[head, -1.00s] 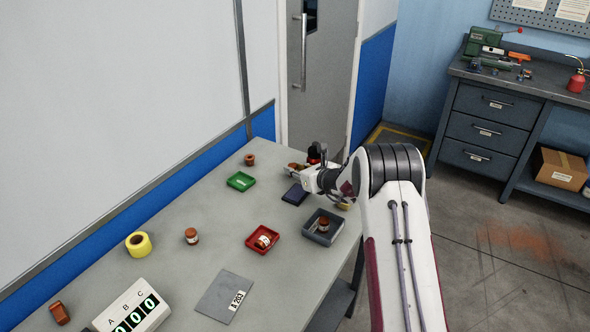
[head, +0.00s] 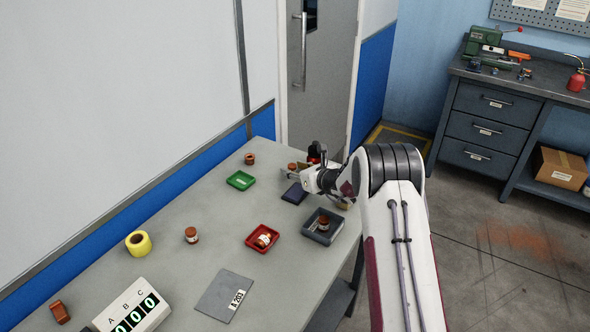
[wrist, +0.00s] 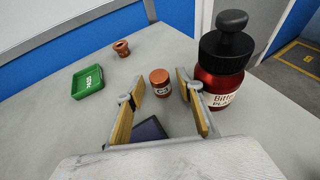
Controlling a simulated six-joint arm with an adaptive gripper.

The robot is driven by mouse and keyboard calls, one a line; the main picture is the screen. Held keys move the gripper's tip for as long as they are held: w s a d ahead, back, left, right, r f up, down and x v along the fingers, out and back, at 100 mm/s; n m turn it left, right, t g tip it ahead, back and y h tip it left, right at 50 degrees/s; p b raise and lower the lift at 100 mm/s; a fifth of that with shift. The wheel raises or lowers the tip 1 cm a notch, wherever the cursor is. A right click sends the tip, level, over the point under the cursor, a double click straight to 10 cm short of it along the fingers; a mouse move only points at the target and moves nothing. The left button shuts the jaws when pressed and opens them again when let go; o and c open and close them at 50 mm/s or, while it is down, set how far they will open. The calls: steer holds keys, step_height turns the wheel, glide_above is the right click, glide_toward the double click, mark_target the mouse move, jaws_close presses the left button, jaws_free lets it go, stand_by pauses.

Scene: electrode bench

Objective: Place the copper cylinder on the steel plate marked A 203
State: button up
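A copper cylinder with a white label (wrist: 160,83) stands upright on the bench, between and slightly beyond my fingertips in the wrist view, apart from both. In the head view a copper cylinder (head: 292,166) shows beside my gripper (head: 302,176), partly hidden. My gripper (wrist: 158,98) is open and empty, its wood-coloured pads on either side. Similar labelled copper cylinders stand on the open bench (head: 191,235) and in the grey tray (head: 324,224); another lies in the red tray (head: 263,241). The steel plate marked A 203 (head: 218,293) lies bare at the front.
A dark red bottle with a black top (wrist: 218,80) stands close to my right finger. A copper spool-like piece (wrist: 122,48) and a green tray (wrist: 88,82) are farther left. A dark blue pad (wrist: 150,130) lies below the fingers. A yellow roll (head: 138,244) and counter box (head: 133,308) sit front left.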

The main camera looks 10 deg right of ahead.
steer(key=shift+r, duration=0.1)
steer(key=shift+v, duration=3.85)
steer(key=shift+a, duration=0.15)
steer(key=s+a+r+n+g+y, duration=0.2)
steer(key=s+a+r+n+y, duration=0.1)
steer(key=s+a+r+n, duration=0.75)
steer(key=s+a+r+n+g, duration=0.2)
steer(key=s+a+r+n, duration=0.15)
steer(key=s, duration=0.35)
steer(key=s+a+r+n+g, duration=0.2)
steer(key=s+a+r+n, duration=0.15)
steer(key=s+r, duration=0.2)
steer(key=s+d+n+g+h, duration=0.15)
steer(key=s+n, duration=0.65)
steer(key=s, duration=0.8)
steer(key=s+d+n+h, duration=0.6)
steer(key=s+d, duration=0.3)
steer(key=s, duration=0.4)
steer(key=shift+s+d+f, duration=0.2)
steer(key=shift+s+f, duration=0.05)
steer(key=shift+f, duration=0.15)
